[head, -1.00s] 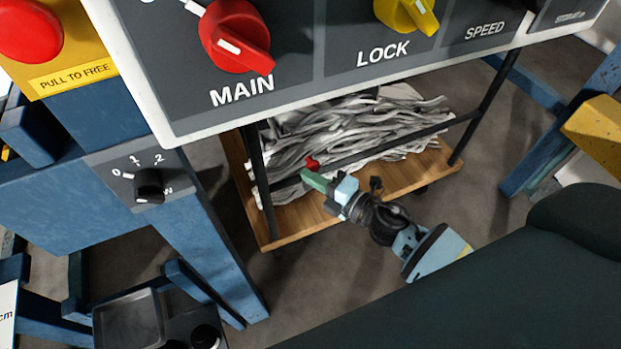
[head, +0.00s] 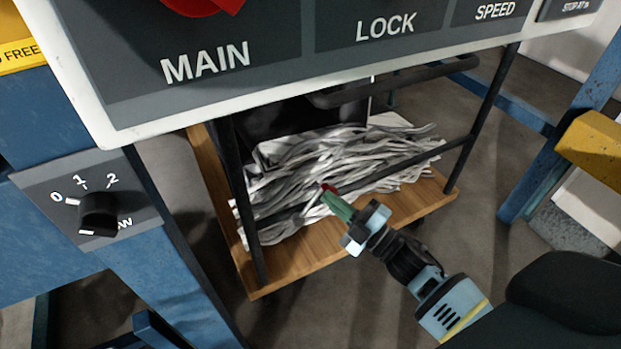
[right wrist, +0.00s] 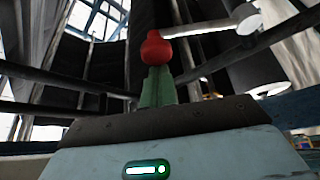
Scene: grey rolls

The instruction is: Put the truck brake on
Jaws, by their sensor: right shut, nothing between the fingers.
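The truck (head: 290,273) is a low cart with a wooden deck, a black tube frame and a load of grey strips. A small red knob (head: 330,187), perhaps the brake's, shows at the truck's near side. My right gripper (head: 334,201) has green fingers that are shut and empty, with their tips right at the red knob. In the right wrist view the red knob (right wrist: 156,48) appears just beyond the shut fingers (right wrist: 157,88); I cannot tell whether they touch. The knob's lower part is hidden by the fingers. My left gripper is out of view.
A grey control panel (head: 250,90) marked MAIN, LOCK and SPEED overhangs the truck. A blue frame with a black rotary switch (head: 98,215) stands at the left. A yellow block (head: 595,145) is at the right. Grey floor lies around the truck.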

